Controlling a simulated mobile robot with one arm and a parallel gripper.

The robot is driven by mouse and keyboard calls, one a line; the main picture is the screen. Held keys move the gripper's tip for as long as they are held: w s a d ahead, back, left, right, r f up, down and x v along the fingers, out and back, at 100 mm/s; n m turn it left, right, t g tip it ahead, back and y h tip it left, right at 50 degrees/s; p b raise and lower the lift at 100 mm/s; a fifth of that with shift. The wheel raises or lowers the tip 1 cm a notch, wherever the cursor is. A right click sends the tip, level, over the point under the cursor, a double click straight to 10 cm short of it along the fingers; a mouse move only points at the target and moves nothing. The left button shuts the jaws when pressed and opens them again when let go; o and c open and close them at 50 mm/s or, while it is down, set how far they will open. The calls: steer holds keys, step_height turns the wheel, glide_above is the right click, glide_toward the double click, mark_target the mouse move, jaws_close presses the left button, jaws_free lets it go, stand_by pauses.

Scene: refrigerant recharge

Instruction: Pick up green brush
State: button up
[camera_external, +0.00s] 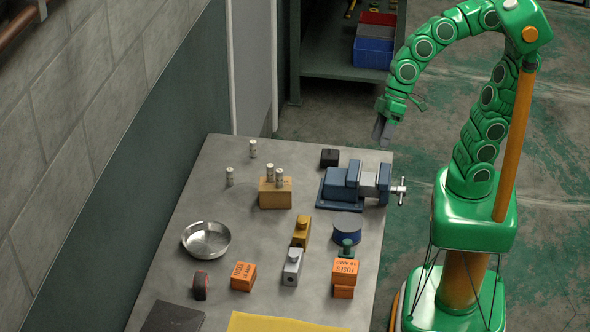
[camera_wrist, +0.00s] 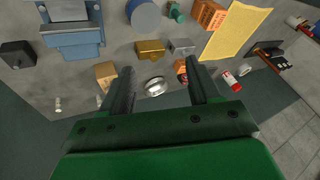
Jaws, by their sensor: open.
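A small dark green piece with a knob-like top (camera_external: 347,248), which looks like the green brush, stands on the grey table beside a blue round block (camera_external: 347,233) and behind stacked orange fuse boxes. Its bristles cannot be made out. It also shows at the top of the wrist view (camera_wrist: 176,13), between the blue round block and an orange box. My gripper (camera_external: 383,128) hangs above the table's far right corner, well away from the green piece. In the wrist view my gripper's two dark fingers (camera_wrist: 160,78) are spread apart with nothing held between them.
A blue vise (camera_external: 342,187) sits at the table's right edge. A wooden block with small cylinders (camera_external: 275,194), a metal bowl (camera_external: 206,240), yellow and grey pieces, orange boxes (camera_external: 344,271) and a yellow cloth (camera_external: 280,323) share the grey table (camera_external: 213,181). The far left surface is mostly clear.

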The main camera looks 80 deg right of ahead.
mark_target(350, 252)
steer(key=w+a+r+m+t+y, duration=0.1)
steer(key=w+a+r+t, duration=0.15)
steer(key=a, duration=0.55)
steer(key=w+a+r+m+t+y, duration=0.1)
steer(key=w+a+t, duration=0.15)
steer(key=a, duration=0.55)
steer(key=w+a+r+t+y, duration=0.1)
steer(key=w+a+r+t, duration=0.15)
steer(key=a, duration=0.55)
steer(key=s+d+f+m+t+h, duration=0.2)
steer(key=s+d+f+t+h, duration=0.15)
steer(key=s+f+h, duration=0.5)
steer(key=f, duration=1.6)
steer(key=w+f, duration=0.1)
steer(key=f, duration=0.7)
steer(key=shift+d, duration=0.4)
steer(key=shift+x, duration=1.35)
steer(key=shift+d+x, duration=0.2)
steer(key=shift+x, duration=0.8)
steer(key=shift+d+x, duration=0.2)
steer(key=shift+x, duration=0.85)
steer(key=shift+w+f+g, duration=0.3)
steer(key=shift+w, duration=0.2)
